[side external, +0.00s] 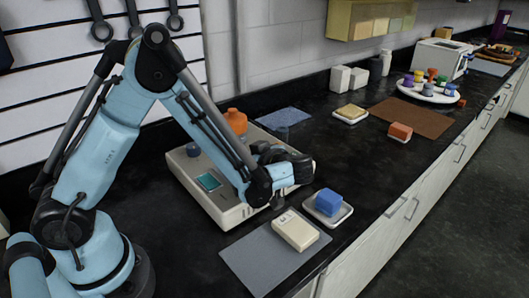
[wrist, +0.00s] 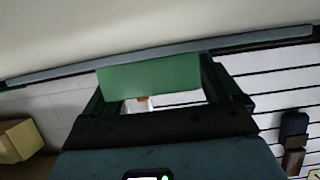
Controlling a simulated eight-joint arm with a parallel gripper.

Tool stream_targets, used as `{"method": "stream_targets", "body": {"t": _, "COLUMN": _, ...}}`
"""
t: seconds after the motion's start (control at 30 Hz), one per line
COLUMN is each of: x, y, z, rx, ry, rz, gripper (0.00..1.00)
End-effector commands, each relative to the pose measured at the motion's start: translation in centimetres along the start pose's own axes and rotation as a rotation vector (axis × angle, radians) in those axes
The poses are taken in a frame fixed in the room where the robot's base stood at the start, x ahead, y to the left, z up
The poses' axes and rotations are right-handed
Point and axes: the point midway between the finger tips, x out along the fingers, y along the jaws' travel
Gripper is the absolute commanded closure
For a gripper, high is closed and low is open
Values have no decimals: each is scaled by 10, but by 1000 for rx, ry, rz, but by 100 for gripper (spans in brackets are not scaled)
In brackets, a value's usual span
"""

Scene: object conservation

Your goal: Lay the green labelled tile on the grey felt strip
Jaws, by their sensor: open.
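A plain green rectangle, which looks like the green tile (wrist: 150,75), lies across the gap between the fingers of my gripper (wrist: 158,80) in the wrist view. I cannot tell whether the fingers touch it, and no label shows. In the side view my gripper (side external: 268,153) is dark and partly hidden by my own arm, over the right end of a beige instrument. I cannot make out the green tile there. A grey mat, which looks like the grey felt strip (side external: 252,262), lies flat at the counter's front, with a cream block (side external: 295,230) on its right part.
The beige instrument (side external: 205,195) with a small screen stands under my arm, an orange jar (side external: 235,120) behind it. A blue block (side external: 328,201) sits on a white dish right of the mat. A blue-grey mat (side external: 285,118) lies farther back. The left of the grey mat is clear.

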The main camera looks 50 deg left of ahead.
Motion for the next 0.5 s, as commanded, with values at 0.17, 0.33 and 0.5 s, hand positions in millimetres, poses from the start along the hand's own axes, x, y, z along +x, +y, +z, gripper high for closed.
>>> {"method": "stream_targets", "body": {"t": 0.17, "x": 7, "y": 0, "z": 0, "rx": 0, "ry": 0, "rz": 2, "gripper": 8}}
{"method": "stream_targets", "body": {"t": 0.33, "x": 6, "y": 0, "z": 0, "rx": 1, "ry": 0, "rz": 2, "gripper": 12}}
{"method": "stream_targets", "body": {"t": 0.5, "x": 6, "y": 0, "z": 0, "rx": 1, "ry": 0, "rz": 2, "gripper": 38}}
